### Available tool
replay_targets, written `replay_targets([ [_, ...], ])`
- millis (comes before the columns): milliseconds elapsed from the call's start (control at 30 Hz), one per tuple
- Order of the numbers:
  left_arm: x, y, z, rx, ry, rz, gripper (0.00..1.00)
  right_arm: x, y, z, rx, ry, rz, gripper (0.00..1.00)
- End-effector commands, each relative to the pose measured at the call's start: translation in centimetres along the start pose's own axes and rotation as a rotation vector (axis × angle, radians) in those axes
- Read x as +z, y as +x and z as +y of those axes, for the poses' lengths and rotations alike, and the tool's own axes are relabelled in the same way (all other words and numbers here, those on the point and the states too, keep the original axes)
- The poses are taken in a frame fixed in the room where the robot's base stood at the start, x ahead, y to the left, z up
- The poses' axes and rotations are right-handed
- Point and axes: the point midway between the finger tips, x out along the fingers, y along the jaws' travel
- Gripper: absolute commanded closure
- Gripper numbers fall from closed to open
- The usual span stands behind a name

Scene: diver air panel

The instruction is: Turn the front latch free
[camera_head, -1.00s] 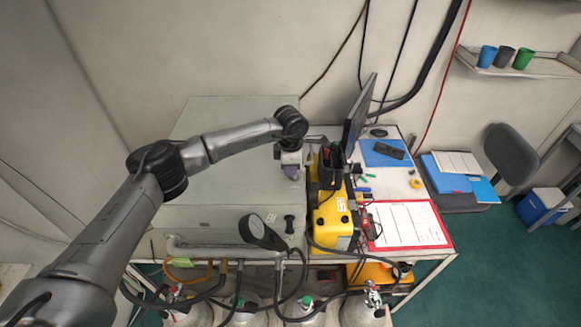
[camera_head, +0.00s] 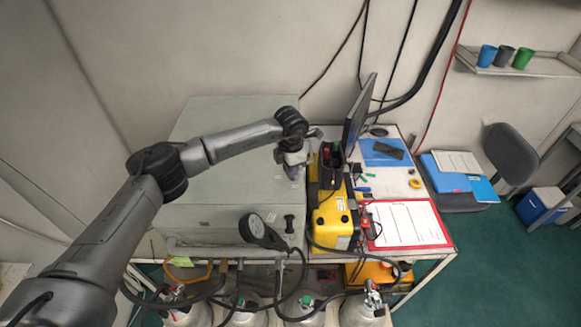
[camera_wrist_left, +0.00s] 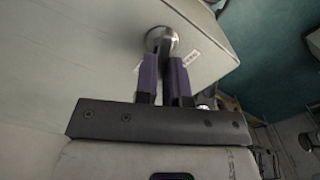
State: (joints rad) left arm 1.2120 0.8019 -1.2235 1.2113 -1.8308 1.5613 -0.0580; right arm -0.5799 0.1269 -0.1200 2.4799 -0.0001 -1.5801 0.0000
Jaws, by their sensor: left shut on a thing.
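The front latch (camera_wrist_left: 160,37) shows in the left wrist view as a round metal base with a dark upright tab, on the grey-green cabinet (camera_wrist_left: 95,50). My left gripper (camera_wrist_left: 164,62) has its two purple fingers closed around the latch's tab. In the head view my left gripper (camera_head: 293,172) is over the right end of the cabinet (camera_head: 230,125), and the latch is hidden there behind the gripper. My right gripper is in neither view.
A yellow case (camera_head: 334,218) stands just right of the cabinet, close to my left gripper. A monitor (camera_head: 358,115) and a red clipboard (camera_head: 408,224) are farther right. A black round gauge (camera_head: 256,228), hoses and several cylinders are in front.

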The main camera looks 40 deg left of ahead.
Motion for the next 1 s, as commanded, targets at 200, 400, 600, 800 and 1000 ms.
replay_targets([
  [200, 0.05, -0.08, -0.27, 0.0, -0.206, -0.001, 1.0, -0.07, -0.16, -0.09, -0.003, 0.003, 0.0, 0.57],
  [400, 0.11, -0.09, -0.47, 0.0, -0.396, -0.001, 1.0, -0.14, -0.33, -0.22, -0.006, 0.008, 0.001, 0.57],
  [600, 0.21, -0.1, -0.66, -0.001, -0.585, 0.0, 1.0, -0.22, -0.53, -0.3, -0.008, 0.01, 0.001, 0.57],
  [800, 0.36, -0.15, -0.82, -0.001, -0.769, -0.001, 1.0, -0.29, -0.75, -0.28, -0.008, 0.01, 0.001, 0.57],
  [1000, 0.49, -0.11, -0.96, 0.0, -0.927, 0.0, 1.0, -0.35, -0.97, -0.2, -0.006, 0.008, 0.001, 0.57],
])
